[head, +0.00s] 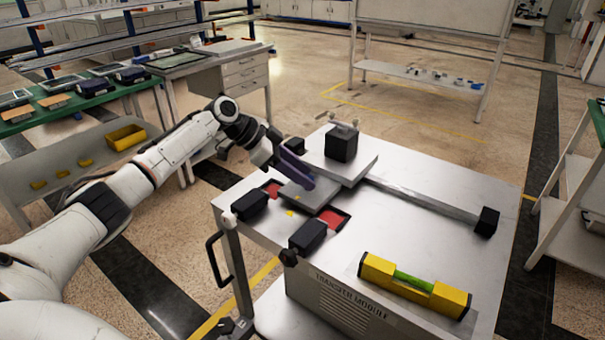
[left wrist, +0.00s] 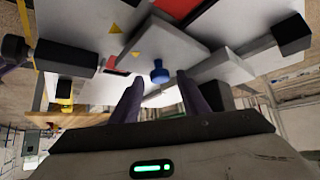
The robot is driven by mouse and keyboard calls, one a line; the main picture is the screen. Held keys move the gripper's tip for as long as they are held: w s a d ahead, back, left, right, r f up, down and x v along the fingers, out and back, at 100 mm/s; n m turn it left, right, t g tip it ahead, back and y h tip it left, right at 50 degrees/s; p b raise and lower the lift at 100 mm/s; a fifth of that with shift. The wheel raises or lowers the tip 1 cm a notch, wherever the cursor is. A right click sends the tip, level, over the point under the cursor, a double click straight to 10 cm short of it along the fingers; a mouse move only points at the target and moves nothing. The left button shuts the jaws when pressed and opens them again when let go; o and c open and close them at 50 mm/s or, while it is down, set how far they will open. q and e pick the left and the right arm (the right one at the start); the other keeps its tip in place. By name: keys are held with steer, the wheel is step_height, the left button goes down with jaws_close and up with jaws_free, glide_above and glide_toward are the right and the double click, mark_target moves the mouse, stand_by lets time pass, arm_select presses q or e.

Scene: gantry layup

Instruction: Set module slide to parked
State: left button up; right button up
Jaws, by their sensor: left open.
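The module slide (head: 357,165) is a flat grey plate carrying a black block (head: 341,143). It sits near the left end of a rail (head: 425,195) on the transfer module cart. A smaller grey plate (head: 296,193) lies at the left, between red patches. My left gripper (head: 301,173), with purple fingers, is over this smaller plate beside the slide. In the left wrist view the gripper (left wrist: 158,90) is open, with a blue knob (left wrist: 159,72) just beyond and between its fingertips. Contact cannot be told. The knob is hidden in the head view. My right gripper is not in view.
A black end block (head: 487,221) stands at the rail's right end. A yellow level (head: 415,284) lies at the cart's front. The cart top around the rail is otherwise mostly clear.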

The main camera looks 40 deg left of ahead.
arm_select(q)
steer(key=v, duration=1)
steer(key=shift+a, duration=0.1)
